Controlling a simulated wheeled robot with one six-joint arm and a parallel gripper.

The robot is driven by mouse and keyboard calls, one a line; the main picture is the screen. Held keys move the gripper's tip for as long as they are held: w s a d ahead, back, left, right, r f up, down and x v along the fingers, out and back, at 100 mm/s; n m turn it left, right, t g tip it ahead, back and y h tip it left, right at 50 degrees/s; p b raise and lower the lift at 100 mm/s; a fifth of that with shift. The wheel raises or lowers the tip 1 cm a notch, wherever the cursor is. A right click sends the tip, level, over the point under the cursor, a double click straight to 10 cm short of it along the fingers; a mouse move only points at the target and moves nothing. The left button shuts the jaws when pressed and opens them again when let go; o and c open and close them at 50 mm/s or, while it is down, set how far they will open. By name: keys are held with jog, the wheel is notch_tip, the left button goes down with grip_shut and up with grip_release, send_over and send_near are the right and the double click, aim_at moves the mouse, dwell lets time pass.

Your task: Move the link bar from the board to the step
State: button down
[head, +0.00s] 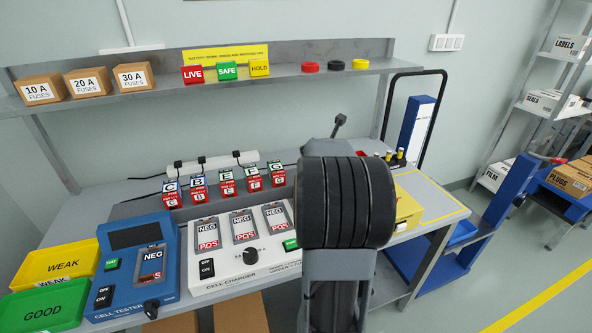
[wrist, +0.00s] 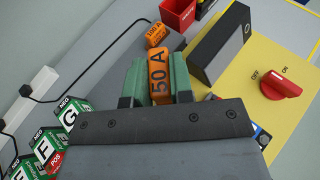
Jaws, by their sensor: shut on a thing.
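In the wrist view my gripper (wrist: 160,75) is shut on an orange block (wrist: 159,82) marked 50 A, held upright between its green fingers. I cannot tell whether this block is the link bar; no other piece stands out as one. A yellow panel (wrist: 255,78) with a red OFF/ON knob (wrist: 281,86) lies to the right of the gripper and may be the board. In the head view my arm hides the gripper and most of this area.
A second orange block (wrist: 156,33) lies near a red bin (wrist: 180,12). A dark box (wrist: 220,42) stands close right of the gripper. Several labelled cells (head: 223,185) stand in a row on the bench. The cell charger (head: 243,240) and cell tester (head: 137,262) are left of my arm.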

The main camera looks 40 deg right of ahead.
jog(key=w+d+f, duration=0.1)
jog(key=w+f, duration=0.2)
jog(key=w+d+f, duration=0.2)
jog(key=w, duration=0.2)
jog(key=w+d+f, duration=0.2)
jog(key=w+f, duration=0.1)
jog(key=w, duration=0.1)
jog(key=shift+w+d+f+p, duration=0.1)
jog(key=shift+d+f+p, duration=0.05)
jog(key=shift+f+p, duration=0.25)
jog(key=shift+w+d+f, duration=0.1)
jog(key=shift+w+f, duration=0.15)
jog(key=shift+f, duration=0.1)
jog(key=shift+f+b, duration=0.3)
jog(key=shift+f, duration=1.25)
jog(key=shift+f, duration=0.1)
jog(key=c, duration=1)
grip_release()
